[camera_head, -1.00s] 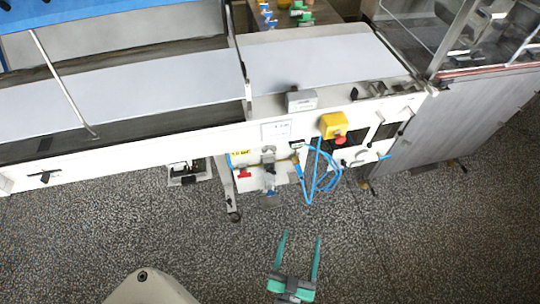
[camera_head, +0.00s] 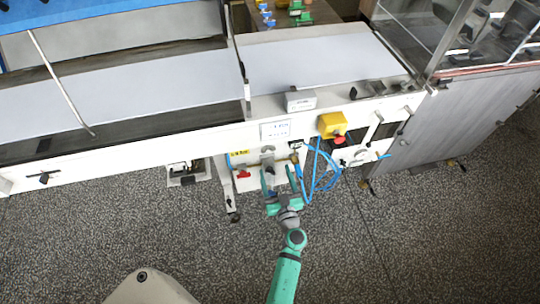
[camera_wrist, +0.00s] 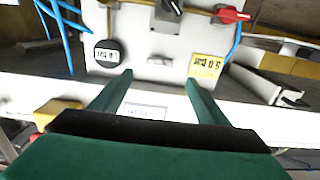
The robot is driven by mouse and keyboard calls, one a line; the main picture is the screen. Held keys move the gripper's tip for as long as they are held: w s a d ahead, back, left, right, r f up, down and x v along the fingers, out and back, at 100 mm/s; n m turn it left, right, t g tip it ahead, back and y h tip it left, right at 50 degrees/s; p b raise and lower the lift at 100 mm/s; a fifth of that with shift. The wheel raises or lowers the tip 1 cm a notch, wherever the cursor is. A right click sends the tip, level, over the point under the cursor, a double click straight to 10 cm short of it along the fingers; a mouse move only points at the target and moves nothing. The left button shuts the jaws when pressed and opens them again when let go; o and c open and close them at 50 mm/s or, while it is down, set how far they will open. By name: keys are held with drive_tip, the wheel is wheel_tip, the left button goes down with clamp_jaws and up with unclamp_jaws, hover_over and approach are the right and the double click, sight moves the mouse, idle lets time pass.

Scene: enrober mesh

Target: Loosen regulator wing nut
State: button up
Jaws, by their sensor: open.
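The grey regulator (camera_head: 267,151) is on the white panel under the conveyor, between a yellow label (camera_head: 239,153) and blue hoses. My gripper (camera_head: 277,176) is open and empty, its fingers pointing up at the panel just below the regulator and covering its lower part. In the upside-down wrist view, a small grey fitting (camera_wrist: 159,61) on the panel lies just beyond and between my open fingertips (camera_wrist: 159,78), apart from them. It may be the wing nut, but it is too small to make out wings. A dark-topped part (camera_wrist: 169,11) shows farther up.
A red handle (camera_head: 244,174) is left of my fingers; it also shows in the wrist view (camera_wrist: 231,14). A round black gauge (camera_wrist: 107,53) is beside the fitting. Blue hoses (camera_head: 318,175) and a yellow emergency-stop box (camera_head: 332,124) are to the right. The floor in front is clear.

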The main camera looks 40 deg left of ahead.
sight(269, 151)
drive_tip(key=x, duration=0.9)
drive_tip(key=c, duration=1)
